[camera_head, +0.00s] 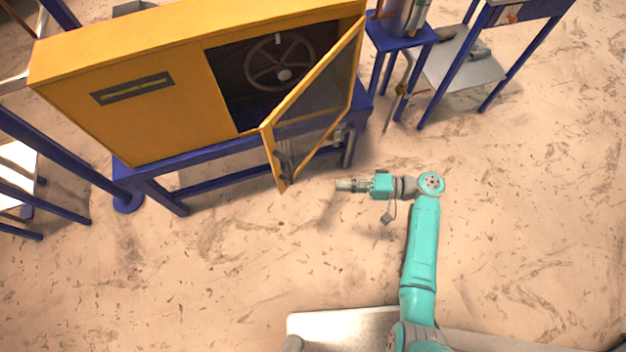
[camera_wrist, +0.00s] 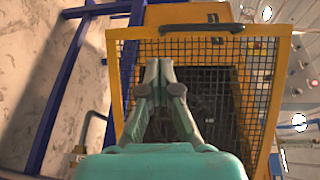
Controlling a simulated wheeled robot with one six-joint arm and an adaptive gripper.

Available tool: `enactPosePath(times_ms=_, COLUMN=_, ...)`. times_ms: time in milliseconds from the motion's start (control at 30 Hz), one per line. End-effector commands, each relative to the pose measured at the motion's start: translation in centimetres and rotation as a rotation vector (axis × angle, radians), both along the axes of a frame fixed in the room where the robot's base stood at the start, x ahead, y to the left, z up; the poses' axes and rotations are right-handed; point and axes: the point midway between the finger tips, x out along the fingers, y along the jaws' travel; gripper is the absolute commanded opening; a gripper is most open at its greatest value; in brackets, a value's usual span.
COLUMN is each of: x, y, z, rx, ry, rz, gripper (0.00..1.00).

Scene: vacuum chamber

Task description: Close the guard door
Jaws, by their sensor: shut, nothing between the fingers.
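The guard door (camera_head: 318,100) is a yellow frame with dark mesh on the yellow cabinet (camera_head: 170,95). It stands open, swung outward from the right side of the cabinet opening. Its dark handle (camera_head: 286,166) is near the free lower edge. My gripper (camera_head: 340,186) is shut and empty, to the right of the door's free end, with a small gap in the head view. In the wrist view my gripper (camera_wrist: 158,68) shows in front of the door's mesh (camera_wrist: 225,75), with the black handle (camera_wrist: 201,28) above the fingertips. Contact cannot be told there.
A handwheel (camera_head: 280,62) sits inside the dark cabinet opening. The cabinet stands on a blue frame (camera_head: 165,190). Blue stands, one a small stool (camera_head: 402,42), are at the back right. The sandy floor (camera_head: 270,260) in front is clear.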

Motion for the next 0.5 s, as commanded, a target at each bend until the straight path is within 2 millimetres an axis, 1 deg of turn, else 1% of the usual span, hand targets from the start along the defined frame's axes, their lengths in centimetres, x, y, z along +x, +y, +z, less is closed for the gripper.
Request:
enactPosePath(times_ms=33, x=0.7, y=-0.7, z=1.1, rx=0.027, ry=-0.016, rz=0.025, gripper=0.00)
enactPosePath(times_ms=100, x=1.2, y=-1.3, z=2.3, rx=0.059, ry=-0.031, rz=0.057, gripper=0.00)
enactPosePath(times_ms=200, x=1.5, y=-1.8, z=3.2, rx=0.087, ry=-0.046, rz=0.086, gripper=0.00)
enactPosePath(times_ms=267, x=1.5, y=-1.8, z=3.5, rx=0.093, ry=-0.050, rz=0.093, gripper=0.00)
enactPosePath(times_ms=367, x=1.5, y=-1.2, z=3.5, rx=0.097, ry=-0.051, rz=0.098, gripper=0.00)
enactPosePath(times_ms=500, x=1.6, y=0.8, z=3.5, rx=0.096, ry=-0.051, rz=0.099, gripper=0.00)
